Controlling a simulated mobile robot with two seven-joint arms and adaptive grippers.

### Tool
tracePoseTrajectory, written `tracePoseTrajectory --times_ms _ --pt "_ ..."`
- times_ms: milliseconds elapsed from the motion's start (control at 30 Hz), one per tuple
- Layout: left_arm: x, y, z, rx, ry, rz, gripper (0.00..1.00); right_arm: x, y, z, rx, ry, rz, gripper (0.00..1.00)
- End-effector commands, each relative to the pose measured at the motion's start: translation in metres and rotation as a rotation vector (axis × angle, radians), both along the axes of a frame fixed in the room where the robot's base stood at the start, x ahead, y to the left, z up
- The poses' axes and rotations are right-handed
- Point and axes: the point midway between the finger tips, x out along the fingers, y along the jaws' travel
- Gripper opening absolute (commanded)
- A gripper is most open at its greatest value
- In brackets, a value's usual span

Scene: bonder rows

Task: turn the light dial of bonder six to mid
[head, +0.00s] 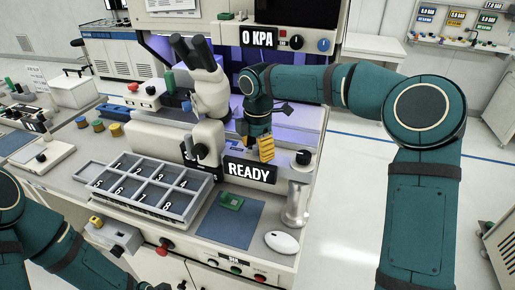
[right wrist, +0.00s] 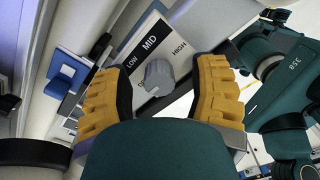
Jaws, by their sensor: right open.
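The light dial (right wrist: 158,76) is a grey knob on a white plate lettered LOW, MID and HIGH (right wrist: 150,42), with a fourth label mostly hidden by the knob. I cannot make out which mark it points to. In the right wrist view the two yellow fingers of my right gripper (right wrist: 162,92) are open on either side of the dial, with gaps showing. In the head view my right gripper (head: 266,149) points down beside the microscope, behind the READY sign; the dial cannot be made out there.
A white microscope (head: 203,80) stands left of my right gripper. A numbered grey tray (head: 150,190), a blue mat (head: 231,222) with a green chip, a black knob (head: 303,157), a metal cylinder (head: 296,205) and a white mouse (head: 282,242) are on the bench.

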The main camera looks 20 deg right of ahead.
Motion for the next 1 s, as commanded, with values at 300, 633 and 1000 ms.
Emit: tracePoseTrajectory --times_ms 300,633,1000 --pt "0.000 0.000 0.000 0.000 -0.001 0.000 0.72 0.000 0.000 0.000 0.000 0.000 0.000 0.00" --pt "0.001 0.000 0.004 0.000 -0.002 0.002 0.72 0.000 0.001 0.001 -0.001 -0.001 -0.052 0.00" --pt "0.006 0.001 0.019 0.003 -0.013 0.010 0.72 0.000 0.001 0.003 -0.002 -0.001 -0.325 0.00"
